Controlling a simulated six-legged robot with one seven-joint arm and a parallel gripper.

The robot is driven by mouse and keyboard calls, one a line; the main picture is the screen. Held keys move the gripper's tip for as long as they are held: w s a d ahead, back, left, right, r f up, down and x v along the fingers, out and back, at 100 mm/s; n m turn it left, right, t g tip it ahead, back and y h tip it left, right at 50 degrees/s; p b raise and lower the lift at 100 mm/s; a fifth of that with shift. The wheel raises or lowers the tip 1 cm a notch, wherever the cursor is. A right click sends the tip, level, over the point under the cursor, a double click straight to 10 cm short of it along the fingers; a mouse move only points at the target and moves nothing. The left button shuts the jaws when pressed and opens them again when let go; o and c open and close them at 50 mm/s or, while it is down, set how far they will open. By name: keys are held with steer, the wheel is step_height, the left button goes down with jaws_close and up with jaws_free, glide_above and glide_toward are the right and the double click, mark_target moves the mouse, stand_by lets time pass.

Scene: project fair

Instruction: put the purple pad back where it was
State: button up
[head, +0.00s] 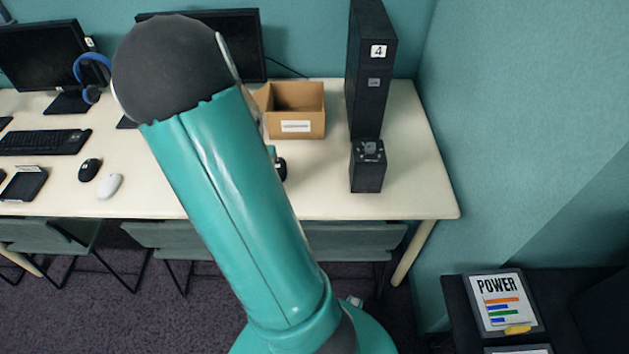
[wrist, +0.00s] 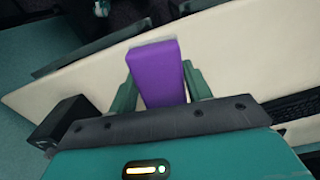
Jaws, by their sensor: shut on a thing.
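In the wrist view, the purple pad (wrist: 158,71) is a flat oblong block between the two green fingers of my gripper (wrist: 160,85). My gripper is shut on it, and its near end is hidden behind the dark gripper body. The cream table (wrist: 85,85) shows beneath it; I cannot tell the height between them. In the head view, my arm covers the middle of the table, and the pad is hidden there. No marked place for the pad can be made out.
On the table (head: 425,170) stand a cardboard box (head: 296,110), a black tower (head: 372,75) marked 4 and a small black box (head: 367,167). Mice, a keyboard (head: 45,142) and monitors (head: 40,60) are at left. The table's right end is clear. A POWER sign (head: 500,300) lies lower right.

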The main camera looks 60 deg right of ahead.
steer(key=s+d+r+m, duration=0.1)
steer(key=s+d+m, duration=0.25)
steer(key=s, duration=0.45)
glide_above(319, 181)
steer(key=a, duration=0.1)
step_height(319, 181, down, 8)
steer(key=shift+a+f, duration=0.1)
steer(key=shift+d+f, duration=0.35)
steer(key=shift+f, duration=0.1)
steer(key=shift+d+f+n, duration=0.15)
steer(key=shift+f+n, duration=0.1)
steer(key=shift+f, duration=1.45)
steer(key=shift+f, duration=0.1)
steer(key=o, duration=0.9)
steer(key=shift+o, duration=0.2)
